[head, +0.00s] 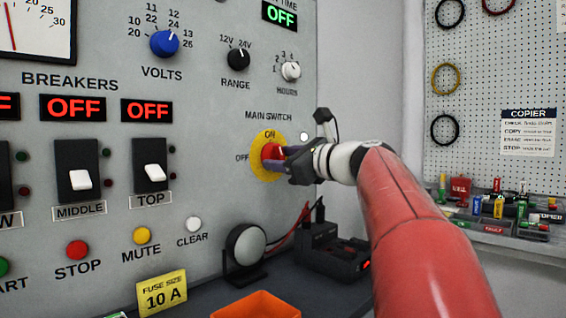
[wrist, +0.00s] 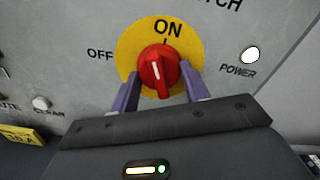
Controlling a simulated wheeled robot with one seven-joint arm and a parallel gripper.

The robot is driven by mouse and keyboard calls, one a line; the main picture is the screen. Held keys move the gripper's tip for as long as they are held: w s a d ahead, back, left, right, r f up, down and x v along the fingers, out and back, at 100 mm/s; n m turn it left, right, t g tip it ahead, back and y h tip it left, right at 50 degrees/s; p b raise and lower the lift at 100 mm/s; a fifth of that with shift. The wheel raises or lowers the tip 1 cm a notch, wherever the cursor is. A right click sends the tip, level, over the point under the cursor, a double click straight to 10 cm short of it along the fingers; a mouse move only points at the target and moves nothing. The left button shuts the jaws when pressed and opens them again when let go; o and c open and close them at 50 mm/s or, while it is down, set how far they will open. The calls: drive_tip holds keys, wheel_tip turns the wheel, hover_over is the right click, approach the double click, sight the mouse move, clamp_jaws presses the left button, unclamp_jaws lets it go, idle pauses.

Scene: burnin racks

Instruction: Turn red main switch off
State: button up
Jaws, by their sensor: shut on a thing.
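The red main switch (head: 269,154) is a rotary knob on a yellow disc (head: 259,162) on the grey panel. The label ON is above it and OFF is to its left. In the wrist view the red knob (wrist: 158,70) has its white mark pointing up, close to ON. My gripper (head: 280,158) reaches the knob from the right in the head view. In the wrist view its two purple fingers (wrist: 160,88) are on either side of the knob's lower part, shut on it. The exact contact is partly hidden.
A white POWER light (wrist: 250,55) is right of the switch. Breaker switches (head: 151,177) and buttons (head: 142,235) fill the panel at left. Below are a round lamp-like device (head: 246,249), a black device (head: 333,250) and an orange bin (head: 256,305) on the dark bench.

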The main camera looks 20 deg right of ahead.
drive_tip(key=n+b, duration=0.2)
drive_tip(key=n, duration=0.4)
drive_tip(key=shift+f+n, duration=0.1)
drive_tip(key=shift+n, duration=0.2)
drive_tip(key=n+b, duration=0.2)
drive_tip(key=n, duration=0.4)
drive_tip(key=shift+n, duration=0.3)
drive_tip(key=o, duration=1)
drive_tip(key=shift+r, duration=0.2)
drive_tip(key=shift+b+v, duration=0.5)
drive_tip(key=shift+v, duration=3.4)
